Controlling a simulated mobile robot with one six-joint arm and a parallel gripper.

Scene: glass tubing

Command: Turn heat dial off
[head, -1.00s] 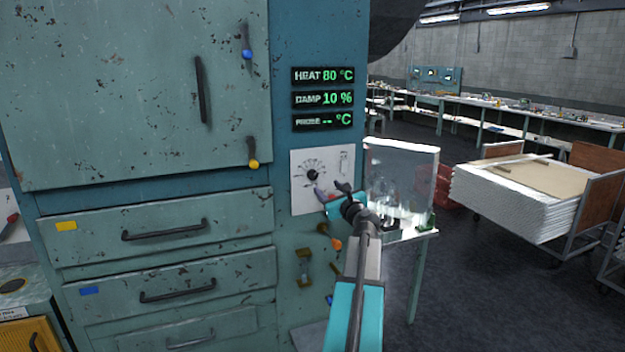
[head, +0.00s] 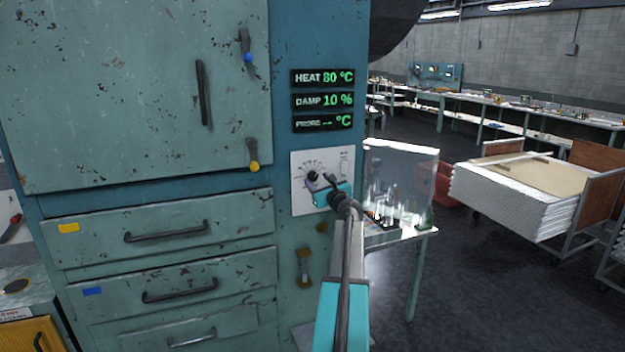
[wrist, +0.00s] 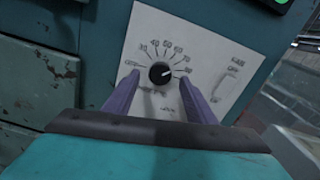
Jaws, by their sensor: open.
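The heat dial (head: 312,176) is a round black knob on a white panel (head: 299,203) on the front of the teal cabinet. In the wrist view the dial (wrist: 160,73) sits in a ring of printed numbers, its white mark pointing right. My gripper (head: 317,184) is right in front of the panel. In the wrist view its two purple fingers (wrist: 160,85) are open, one on each side of the dial. I cannot tell whether they touch it. The heat display (head: 323,77) reads 80 °C.
A second control, a light slider or switch (wrist: 226,86), is on the panel right of the dial. Damp (head: 323,101) and probe (head: 323,122) displays are above. A small table (head: 427,235) with a clear screen and glassware stands close right of my arm.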

